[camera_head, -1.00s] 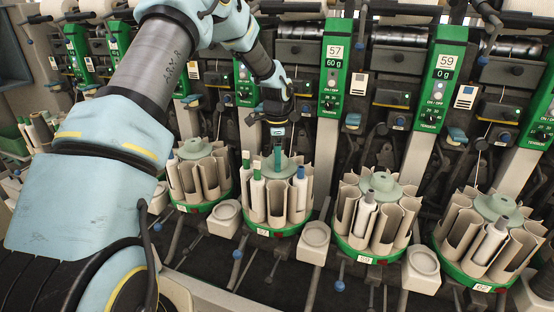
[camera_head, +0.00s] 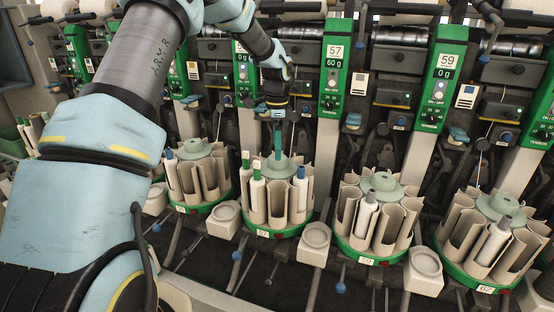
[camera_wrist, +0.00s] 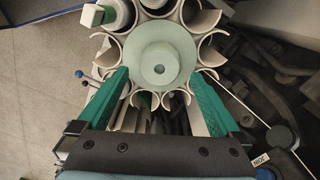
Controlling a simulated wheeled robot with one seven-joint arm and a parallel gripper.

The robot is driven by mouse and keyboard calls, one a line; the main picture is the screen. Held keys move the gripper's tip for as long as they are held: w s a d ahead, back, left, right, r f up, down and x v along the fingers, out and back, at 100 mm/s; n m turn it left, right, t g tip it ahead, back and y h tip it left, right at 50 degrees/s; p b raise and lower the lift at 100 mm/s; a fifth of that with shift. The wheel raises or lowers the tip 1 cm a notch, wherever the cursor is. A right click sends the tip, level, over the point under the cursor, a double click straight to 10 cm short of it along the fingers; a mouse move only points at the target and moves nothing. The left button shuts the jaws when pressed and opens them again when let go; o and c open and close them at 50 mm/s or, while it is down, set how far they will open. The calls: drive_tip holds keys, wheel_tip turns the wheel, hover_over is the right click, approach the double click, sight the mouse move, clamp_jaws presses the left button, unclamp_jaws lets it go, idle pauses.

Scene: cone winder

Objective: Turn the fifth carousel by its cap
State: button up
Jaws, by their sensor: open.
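Several carousels stand in a row; which one counts as the fifth is not marked. My gripper (camera_head: 278,152) is over the carousel (camera_head: 278,228) near the middle of the head view. That carousel has a green base, beige curved holders and a pale green cap (camera_head: 291,167), partly hidden by my fingers. In the wrist view the round cap (camera_wrist: 158,52) with a dark centre hole lies just beyond and between the teal fingertips of my gripper (camera_wrist: 160,75). The fingers are open; contact with the cap cannot be told.
Neighbouring carousels stand close at left (camera_head: 198,180) and right (camera_head: 376,215). Beige cup-like holders (camera_head: 316,240) sit between them. Green winder panels (camera_head: 336,70) and dark machinery rise behind. In the wrist view, open floor (camera_wrist: 40,60) lies at left.

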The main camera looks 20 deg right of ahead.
drive_tip(key=shift+r+b, duration=0.45)
drive_tip(key=shift+r, duration=2.35)
